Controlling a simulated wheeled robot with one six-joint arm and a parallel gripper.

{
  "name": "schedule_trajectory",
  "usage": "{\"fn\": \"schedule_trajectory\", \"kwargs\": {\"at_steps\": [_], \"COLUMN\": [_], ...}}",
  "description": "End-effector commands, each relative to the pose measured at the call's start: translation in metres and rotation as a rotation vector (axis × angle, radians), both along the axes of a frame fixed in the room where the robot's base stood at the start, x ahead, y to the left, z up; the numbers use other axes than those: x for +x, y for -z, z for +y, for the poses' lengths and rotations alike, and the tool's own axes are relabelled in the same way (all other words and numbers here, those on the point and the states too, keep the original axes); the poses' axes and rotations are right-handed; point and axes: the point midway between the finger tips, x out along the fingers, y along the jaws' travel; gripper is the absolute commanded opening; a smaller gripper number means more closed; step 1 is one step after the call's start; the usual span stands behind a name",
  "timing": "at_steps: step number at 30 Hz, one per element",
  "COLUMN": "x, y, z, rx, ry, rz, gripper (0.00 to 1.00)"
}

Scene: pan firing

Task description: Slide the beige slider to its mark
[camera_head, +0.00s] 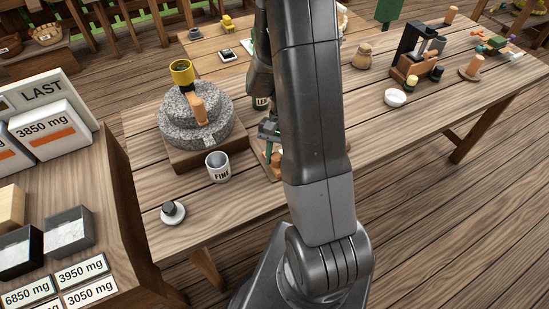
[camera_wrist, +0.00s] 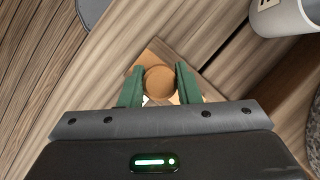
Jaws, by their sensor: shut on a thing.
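The beige slider shows in the wrist view as a round tan wooden knob (camera_wrist: 159,79) on a small wooden board (camera_wrist: 150,55). My gripper (camera_wrist: 159,84) has its green fingers on either side of the knob, shut on it. In the head view my gripper (camera_head: 270,143) is low at the table, just left of my arm, with the tan knob (camera_head: 277,158) at its fingertips. The board (camera_head: 260,166) lies mostly behind my arm. I cannot make out the slider's mark; the lower part of the board is hidden by my gripper.
A white cup (camera_head: 218,168) marked "FINE" stands close to the left of the board. A grey stone mill (camera_head: 181,137) is behind it. A dark-knobbed disc (camera_head: 172,212) sits near the table's front left. A white bowl (camera_head: 395,97) is to the right.

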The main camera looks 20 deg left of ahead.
Motion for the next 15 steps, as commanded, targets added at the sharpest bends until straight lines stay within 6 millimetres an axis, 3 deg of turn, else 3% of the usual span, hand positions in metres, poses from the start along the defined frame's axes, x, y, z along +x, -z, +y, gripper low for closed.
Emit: {"fn": "schedule_trajectory", "kwargs": {"at_steps": [15], "x": [0.014], "y": [-0.001], "z": [0.017], "rx": [0.001], "ry": [0.0], "rz": [-0.001], "gripper": [0.07]}}
